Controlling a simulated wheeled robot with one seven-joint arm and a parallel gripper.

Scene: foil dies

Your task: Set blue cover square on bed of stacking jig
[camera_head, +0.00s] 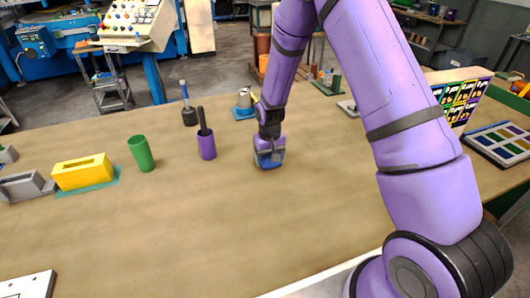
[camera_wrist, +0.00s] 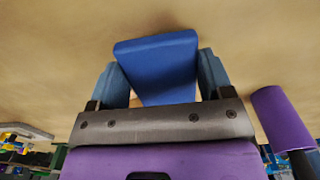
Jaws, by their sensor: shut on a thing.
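My gripper (camera_head: 268,152) is over the middle of the bench, by the purple cup. In the wrist view its two blue-grey fingers (camera_wrist: 164,75) are shut on a plain blue block, which I take for the blue cover (camera_wrist: 158,68). The cover sits turned and tilted between the fingers, its wider end showing past them. In the head view only a little blue (camera_head: 270,163) shows low in the gripper. Whether the cover touches the bench is unclear. I cannot tell for sure which fixture is the stacking jig; a grey fixture (camera_head: 24,186) stands at the far left.
A purple cup (camera_head: 207,146) with a dark handle stands just left of my gripper. A green cup (camera_head: 141,153) and a slotted yellow block (camera_head: 84,172) are farther left. A tray of coloured squares (camera_head: 500,143) lies at right.

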